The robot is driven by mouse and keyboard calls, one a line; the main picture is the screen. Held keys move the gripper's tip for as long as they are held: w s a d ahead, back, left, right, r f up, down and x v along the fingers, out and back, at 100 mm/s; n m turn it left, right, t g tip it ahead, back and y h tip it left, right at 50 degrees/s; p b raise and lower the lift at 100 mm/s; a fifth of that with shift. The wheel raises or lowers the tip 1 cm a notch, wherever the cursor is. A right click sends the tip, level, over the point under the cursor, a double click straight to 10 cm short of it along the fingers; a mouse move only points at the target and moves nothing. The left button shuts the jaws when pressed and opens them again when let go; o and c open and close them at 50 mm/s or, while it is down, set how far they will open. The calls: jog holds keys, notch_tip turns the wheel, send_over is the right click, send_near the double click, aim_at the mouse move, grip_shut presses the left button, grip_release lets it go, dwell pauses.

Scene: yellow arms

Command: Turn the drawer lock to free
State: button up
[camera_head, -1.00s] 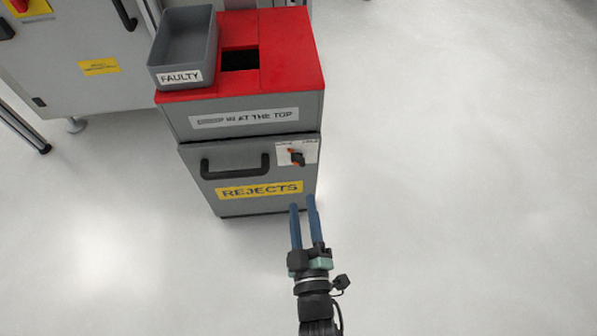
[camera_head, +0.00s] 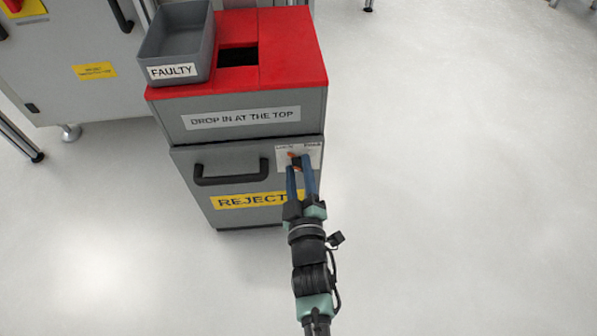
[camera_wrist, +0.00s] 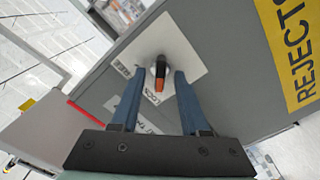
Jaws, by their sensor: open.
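The drawer lock is a small dark knob with an orange pointer on a white plate (camera_head: 315,152) at the upper right of the grey drawer front (camera_head: 192,162). In the wrist view the knob (camera_wrist: 160,70) sits between the fingertips, its orange pointer aimed down the picture toward lettering that looks like LOCK. The FREE lettering is to the left there. My gripper (camera_head: 299,162) is open, with blue fingers either side of the knob; it also shows in the wrist view (camera_wrist: 159,74). Contact cannot be told. The fingers partly hide the knob in the head view.
The drawer has a black handle (camera_head: 232,172) and a yellow REJECTS label (camera_head: 240,200). Above are a red top (camera_head: 290,45) with a square opening and a grey FAULTY tray (camera_head: 178,38). A grey cabinet (camera_head: 65,50) stands at the left. The floor at right is clear.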

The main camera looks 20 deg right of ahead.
jog(key=shift+w, duration=0.15)
jog(key=shift+c, duration=0.3)
grip_shut()
